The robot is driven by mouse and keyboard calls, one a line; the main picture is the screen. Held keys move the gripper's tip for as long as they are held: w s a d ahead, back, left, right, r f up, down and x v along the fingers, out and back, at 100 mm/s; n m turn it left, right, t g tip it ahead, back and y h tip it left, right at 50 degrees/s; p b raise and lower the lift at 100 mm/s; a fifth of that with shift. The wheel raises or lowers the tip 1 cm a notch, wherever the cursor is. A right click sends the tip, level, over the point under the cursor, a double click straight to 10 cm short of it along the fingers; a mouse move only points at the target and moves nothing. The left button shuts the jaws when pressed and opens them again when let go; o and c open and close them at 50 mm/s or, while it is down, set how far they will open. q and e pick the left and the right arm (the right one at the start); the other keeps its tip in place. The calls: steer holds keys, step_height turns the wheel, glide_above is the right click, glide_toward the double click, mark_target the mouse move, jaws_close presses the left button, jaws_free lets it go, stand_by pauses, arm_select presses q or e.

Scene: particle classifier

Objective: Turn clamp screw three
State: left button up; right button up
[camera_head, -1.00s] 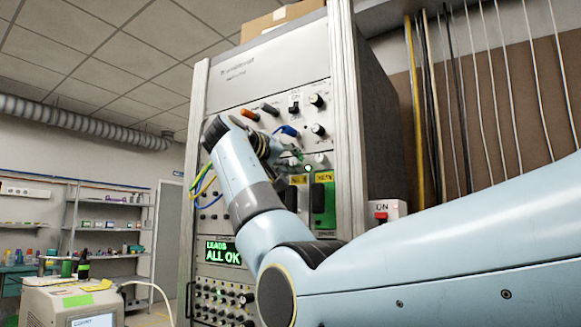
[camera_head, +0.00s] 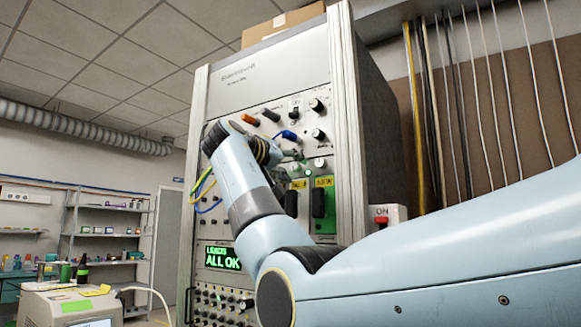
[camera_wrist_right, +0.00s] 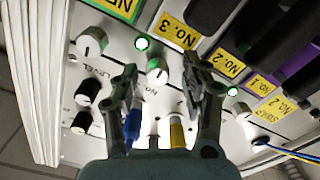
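In the right wrist view a round knob with a green and silver face (camera_wrist_right: 158,72) sits on the white panel below the yellow "No.3" label (camera_wrist_right: 178,32). It appears to be clamp screw three. My right gripper (camera_wrist_right: 158,80) is open, with one finger on each side of the knob; gaps show between the fingers and it. In the head view my right gripper (camera_head: 288,168) is at the cabinet front (camera_head: 264,75), partly hidden by my own wrist, and the knob cannot be made out there. My left gripper is not in view.
A blue plug (camera_wrist_right: 132,124) and a yellow plug (camera_wrist_right: 177,132) stick out near my fingers. A white knob (camera_wrist_right: 90,42) is at the left and another (camera_wrist_right: 241,111) at the right. A green display (camera_head: 222,257) reads "LEADS ALL OK".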

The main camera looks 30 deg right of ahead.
steer(key=shift+a+r, duration=0.1)
steer(key=v, duration=1.1)
steer(key=shift+s+a, duration=0.2)
steer(key=shift+a, duration=0.15)
